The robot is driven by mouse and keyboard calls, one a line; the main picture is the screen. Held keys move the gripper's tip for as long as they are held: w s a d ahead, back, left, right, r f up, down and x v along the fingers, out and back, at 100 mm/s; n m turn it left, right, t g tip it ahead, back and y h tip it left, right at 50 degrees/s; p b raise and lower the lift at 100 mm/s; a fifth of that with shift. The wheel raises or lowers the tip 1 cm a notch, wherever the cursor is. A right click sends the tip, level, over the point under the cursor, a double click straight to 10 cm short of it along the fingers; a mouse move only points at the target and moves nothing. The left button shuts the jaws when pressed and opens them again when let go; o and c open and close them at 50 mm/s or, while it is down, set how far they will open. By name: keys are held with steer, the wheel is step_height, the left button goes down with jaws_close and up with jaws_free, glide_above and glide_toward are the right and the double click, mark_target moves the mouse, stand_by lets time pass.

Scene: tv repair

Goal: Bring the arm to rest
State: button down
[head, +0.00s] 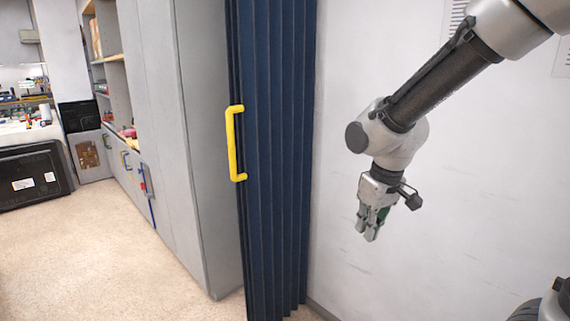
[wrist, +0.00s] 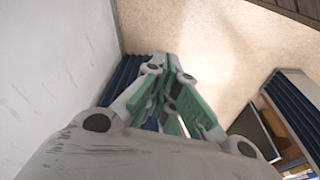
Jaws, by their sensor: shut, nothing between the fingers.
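My gripper (head: 370,222) hangs at the end of my arm on the right side of the head view, pointing down. It is in front of the white wall and to the right of the blue folding door. In the wrist view my gripper (wrist: 168,62) shows its green and grey fingers drawn together, with nothing held between them. My arm comes in from the top right corner and bends downward at the wrist.
A dark blue folding door (head: 275,150) with a yellow handle (head: 234,145) stands beside tall grey cabinets (head: 200,150). A white wall (head: 450,210) is behind my arm. A black flat panel (head: 35,177) leans at far left. The speckled floor (head: 100,260) is clear.

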steer(key=s+d+r+m+t, duration=0.1)
steer(key=s+d+r+m, duration=0.1)
steer(key=s+d+r, duration=0.3)
steer(key=s+d+r+m+t+h, duration=0.1)
steer(key=s+d+r+m, duration=0.2)
steer(key=s+d+r, duration=0.3)
steer(key=s+d, duration=0.4)
steer(key=d, duration=0.2)
steer(key=shift+d+m, duration=0.3)
steer(key=shift+d, duration=0.05)
